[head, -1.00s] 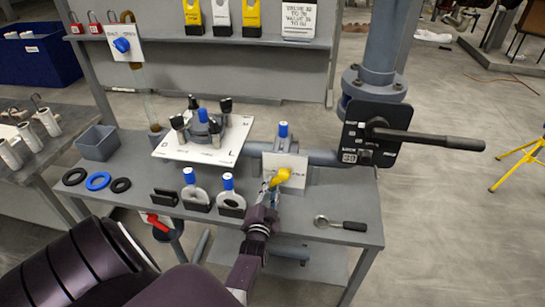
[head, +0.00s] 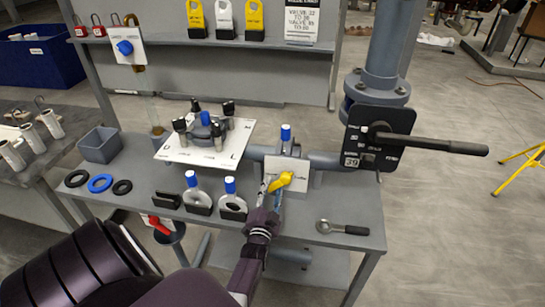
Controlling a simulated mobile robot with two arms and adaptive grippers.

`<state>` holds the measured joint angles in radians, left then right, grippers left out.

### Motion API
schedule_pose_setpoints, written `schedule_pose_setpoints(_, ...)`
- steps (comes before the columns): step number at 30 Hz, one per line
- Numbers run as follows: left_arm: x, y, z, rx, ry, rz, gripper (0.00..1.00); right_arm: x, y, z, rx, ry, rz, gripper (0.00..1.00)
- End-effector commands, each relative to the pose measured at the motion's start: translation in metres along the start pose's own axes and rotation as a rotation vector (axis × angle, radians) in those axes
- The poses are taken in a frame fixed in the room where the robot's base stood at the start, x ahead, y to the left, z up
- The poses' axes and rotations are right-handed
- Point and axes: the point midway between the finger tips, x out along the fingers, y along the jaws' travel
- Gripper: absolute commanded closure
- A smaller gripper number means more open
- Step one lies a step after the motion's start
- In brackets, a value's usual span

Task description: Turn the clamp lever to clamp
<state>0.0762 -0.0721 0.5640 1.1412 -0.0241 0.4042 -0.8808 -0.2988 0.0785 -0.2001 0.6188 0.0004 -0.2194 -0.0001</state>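A short yellow lever (head: 281,182) sits on a small white plate (head: 300,171) at the front of the bench pipework, angled down to the left. The plate's lettering is too small to read, so I cannot confirm it marks the clamp. My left gripper (head: 271,197) is at the lever's lower end, its fingers apart on either side of it. It looks open; whether a finger touches the lever I cannot tell. A long black-handled lever (head: 432,144) on a dark plate (head: 371,138) points right, clear of the gripper. My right gripper is not in view.
A white plate with black-knobbed posts (head: 234,137) stands behind left. Blue-topped ring pieces (head: 233,199) stand left of my gripper. A ratchet wrench (head: 342,228) lies right on the grey bench (head: 345,200). A red handle (head: 159,224) hangs below the front edge.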

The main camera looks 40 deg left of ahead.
Motion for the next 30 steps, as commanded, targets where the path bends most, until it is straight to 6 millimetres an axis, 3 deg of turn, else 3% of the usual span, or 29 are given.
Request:
schedule_pose_setpoints(9,-0.047,0.001,0.001,0.000,-0.002,0.002,0.64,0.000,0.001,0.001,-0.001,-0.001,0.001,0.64)
schedule_pose_setpoints(15,-0.069,0.000,0.001,0.002,0.000,0.000,0.64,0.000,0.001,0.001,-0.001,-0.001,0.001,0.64)
schedule_pose_setpoints(30,-0.072,0.000,0.001,0.001,0.000,0.000,0.64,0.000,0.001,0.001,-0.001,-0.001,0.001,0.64)
